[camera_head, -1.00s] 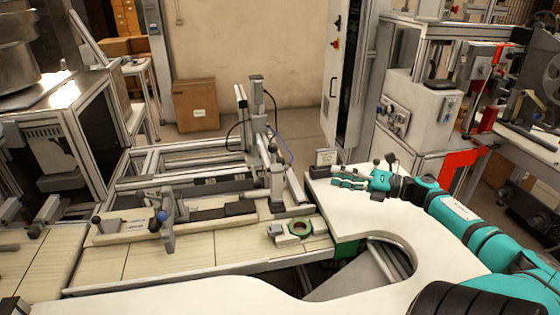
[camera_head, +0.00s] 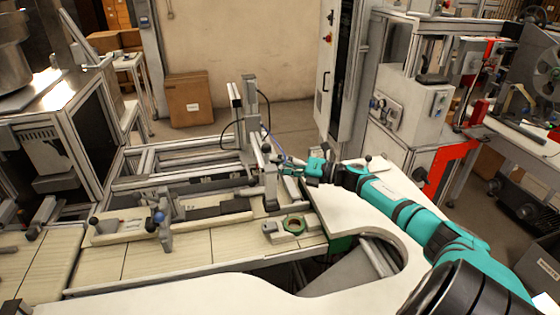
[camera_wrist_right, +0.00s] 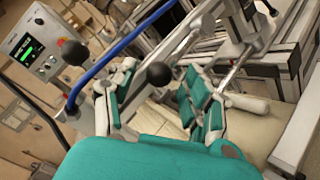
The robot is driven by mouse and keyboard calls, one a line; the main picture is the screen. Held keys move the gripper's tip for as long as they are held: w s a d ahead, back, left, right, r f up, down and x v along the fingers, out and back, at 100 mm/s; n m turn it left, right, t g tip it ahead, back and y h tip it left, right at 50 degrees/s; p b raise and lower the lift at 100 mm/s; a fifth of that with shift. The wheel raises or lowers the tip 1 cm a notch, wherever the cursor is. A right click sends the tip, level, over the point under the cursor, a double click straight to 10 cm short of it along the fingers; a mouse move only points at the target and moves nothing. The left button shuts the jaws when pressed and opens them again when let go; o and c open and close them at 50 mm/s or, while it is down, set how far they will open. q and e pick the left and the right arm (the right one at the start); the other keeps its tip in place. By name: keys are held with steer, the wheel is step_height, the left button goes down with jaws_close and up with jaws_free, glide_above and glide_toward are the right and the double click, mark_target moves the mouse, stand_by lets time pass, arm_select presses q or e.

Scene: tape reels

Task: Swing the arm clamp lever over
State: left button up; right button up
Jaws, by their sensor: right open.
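My right gripper (camera_head: 284,166) has its fingers beside the upright grey clamp post (camera_head: 270,185) at the right end of the fixture. The post has a black ball knob (camera_head: 266,147) near its top. In the right wrist view the fingers of my right gripper (camera_wrist_right: 160,70) are spread apart, and a black ball knob (camera_wrist_right: 159,75) shows between them. I cannot tell whether the fingers touch it. Another black ball knob (camera_wrist_right: 75,52) is to its left, outside the fingers. The lever's shaft is partly hidden by the gripper. My left gripper is not in view.
A blue cable (camera_wrist_right: 140,37) crosses close to the fingers. A clamp with a blue knob (camera_head: 160,216) stands farther left. The white curved tabletop (camera_head: 210,283) is clear in front.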

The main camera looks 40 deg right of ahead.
steer(key=shift+c, duration=0.2)
steer(key=shift+a, duration=0.1)
jaws_close()
steer(key=shift+f, duration=0.1)
